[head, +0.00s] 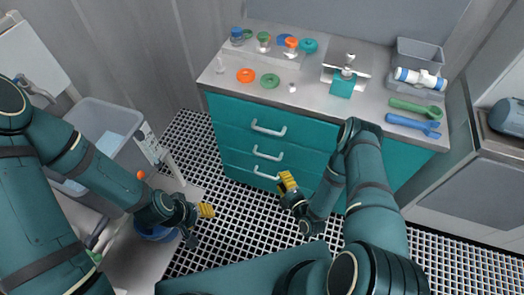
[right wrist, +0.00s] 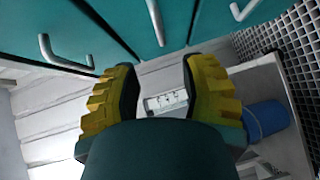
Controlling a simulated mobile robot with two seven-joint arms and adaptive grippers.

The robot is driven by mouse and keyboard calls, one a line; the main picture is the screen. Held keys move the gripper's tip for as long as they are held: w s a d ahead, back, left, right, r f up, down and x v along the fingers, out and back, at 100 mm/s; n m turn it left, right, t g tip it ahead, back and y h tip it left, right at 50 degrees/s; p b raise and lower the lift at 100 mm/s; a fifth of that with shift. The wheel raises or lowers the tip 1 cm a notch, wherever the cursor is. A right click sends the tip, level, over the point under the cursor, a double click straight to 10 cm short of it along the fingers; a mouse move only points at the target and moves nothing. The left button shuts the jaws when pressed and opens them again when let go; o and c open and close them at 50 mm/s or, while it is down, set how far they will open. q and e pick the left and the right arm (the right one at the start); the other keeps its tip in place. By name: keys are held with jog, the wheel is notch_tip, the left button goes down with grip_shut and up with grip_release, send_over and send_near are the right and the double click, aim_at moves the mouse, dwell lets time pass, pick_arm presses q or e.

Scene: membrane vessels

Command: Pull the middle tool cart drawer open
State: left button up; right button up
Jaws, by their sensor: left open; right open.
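The teal tool cart (head: 225,122) stands at centre right in the head view, with three stacked drawers that look shut. The middle drawer's pale bar handle (head: 267,154) shows below the top handle (head: 268,129); the bottom handle (head: 265,175) is partly beside my right gripper. My right gripper (head: 288,184) is low in front of the cart. In the right wrist view its yellow fingers (right wrist: 158,92) are apart and empty; the middle handle (right wrist: 155,20) lies beyond them, not between them. My left gripper (head: 198,218) is open and empty, away from the cart at the left.
The cart top holds coloured rings (head: 246,75), a teal-based device (head: 342,85), green and blue tools (head: 412,123) and a grey bin (head: 418,55). A grey container (head: 105,118) stands left. The grated floor (head: 240,225) before the cart is clear.

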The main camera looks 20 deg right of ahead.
aim_at(267, 156)
jog(key=b+x, duration=0.3)
jog(key=x, duration=1)
jog(key=shift+w, duration=0.1)
jog(key=shift+r, duration=0.1)
grip_shut()
